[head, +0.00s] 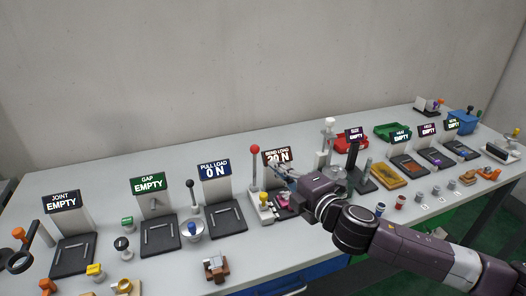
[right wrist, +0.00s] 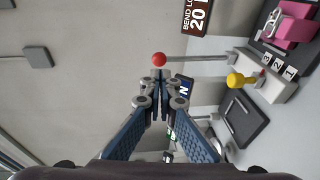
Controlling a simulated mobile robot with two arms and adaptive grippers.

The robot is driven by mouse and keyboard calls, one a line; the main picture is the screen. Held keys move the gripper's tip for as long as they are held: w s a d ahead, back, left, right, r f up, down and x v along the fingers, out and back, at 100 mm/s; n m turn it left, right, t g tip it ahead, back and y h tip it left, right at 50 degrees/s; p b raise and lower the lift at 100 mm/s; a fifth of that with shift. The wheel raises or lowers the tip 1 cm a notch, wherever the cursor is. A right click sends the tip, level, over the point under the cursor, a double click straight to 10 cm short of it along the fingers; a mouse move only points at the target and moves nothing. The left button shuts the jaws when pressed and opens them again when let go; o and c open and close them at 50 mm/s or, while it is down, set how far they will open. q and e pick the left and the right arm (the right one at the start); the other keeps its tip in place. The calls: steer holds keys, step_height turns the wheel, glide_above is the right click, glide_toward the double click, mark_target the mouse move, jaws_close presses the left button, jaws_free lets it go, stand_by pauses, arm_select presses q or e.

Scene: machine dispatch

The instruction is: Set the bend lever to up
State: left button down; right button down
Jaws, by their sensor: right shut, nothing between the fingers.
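The bend load station's display (head: 277,157) reads 20 N and also shows in the right wrist view (right wrist: 197,14). Beside it a red-balled lever (head: 254,150) stands upright on a thin rod. In the right wrist view the red ball (right wrist: 159,59) appears just beyond my fingertips; I cannot tell if they touch. A yellow-knobbed lever (head: 263,197) sits on a white block with number labels, clear of the fingers (right wrist: 236,80). Which one is the bend lever is not labelled. My right gripper (right wrist: 157,79) is shut and empty, and in the head view it is beside the station (head: 281,172).
A pink part (right wrist: 295,30) lies in the bend station. The pull load station (head: 216,170), gap station (head: 148,184) and joint station (head: 62,203) stand to the left. Red and green trays and more stations are to the right. A grey wall (head: 200,60) is behind.

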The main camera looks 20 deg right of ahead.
mark_target(258, 148)
steer(key=p+x, duration=0.1)
steer(key=x, duration=0.4)
steer(key=shift+w+a+r+p, duration=0.1)
steer(key=shift+w+p, duration=0.25)
steer(key=shift+w+a+f, duration=0.15)
steer(key=shift+w+f, duration=0.15)
steer(key=shift+w, duration=0.5)
steer(key=shift+w+r+p, duration=0.3)
steer(key=shift+w+p, duration=0.1)
steer(key=shift+p, duration=0.05)
steer(key=shift+w+r, duration=0.1)
steer(key=shift+w, duration=0.45)
steer(key=shift+s, duration=0.1)
